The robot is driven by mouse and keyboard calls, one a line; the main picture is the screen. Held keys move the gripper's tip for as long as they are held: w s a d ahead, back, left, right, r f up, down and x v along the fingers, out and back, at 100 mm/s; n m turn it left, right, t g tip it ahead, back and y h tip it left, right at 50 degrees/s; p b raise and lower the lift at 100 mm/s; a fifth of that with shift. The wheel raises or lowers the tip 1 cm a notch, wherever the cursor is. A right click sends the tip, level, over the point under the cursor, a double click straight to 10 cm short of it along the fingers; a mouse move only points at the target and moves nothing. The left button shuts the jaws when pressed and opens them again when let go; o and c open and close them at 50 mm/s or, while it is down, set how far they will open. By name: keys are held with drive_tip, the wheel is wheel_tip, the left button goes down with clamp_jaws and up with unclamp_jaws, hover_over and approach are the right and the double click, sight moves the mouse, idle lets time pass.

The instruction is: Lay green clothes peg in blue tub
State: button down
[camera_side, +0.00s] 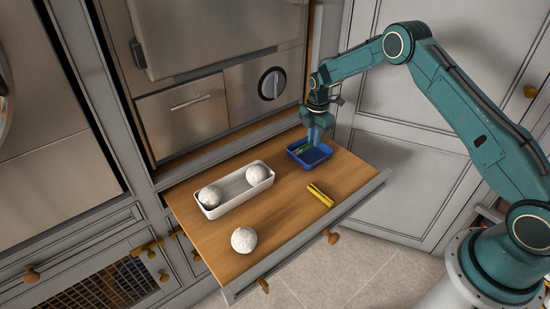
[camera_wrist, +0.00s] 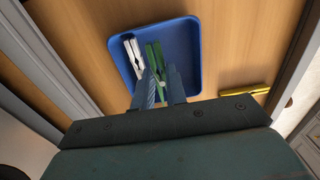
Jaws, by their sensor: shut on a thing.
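The blue tub (camera_side: 325,155) stands at the back right of the wooden pull-out board; its blue floor also shows in the wrist view (camera_wrist: 185,40). My gripper (camera_side: 314,138) points down over the tub. In the wrist view its two fingers (camera_wrist: 160,82) are shut on the green clothes peg (camera_wrist: 153,55), which extends forward between them, over the tub floor. I cannot tell whether the peg touches the floor. A white peg (camera_wrist: 133,55) lies in the tub, left of the green one.
A yellow peg (camera_side: 320,195) lies on the board in front of the tub. A white tray (camera_side: 235,202) to the left holds two pale balls (camera_side: 210,196) (camera_side: 257,174). Another pale ball (camera_side: 243,240) sits near the board's front. Cabinet fronts stand behind.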

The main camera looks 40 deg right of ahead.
sight(312, 155)
drive_tip(key=shift+f, duration=2.1)
drive_tip(key=shift+f, duration=0.2)
drive_tip(key=c, duration=1.7)
unclamp_jaws()
drive_tip(key=shift+r, duration=0.15)
wheel_tip(312, 155, up, 12)
drive_tip(key=shift+r, duration=0.15)
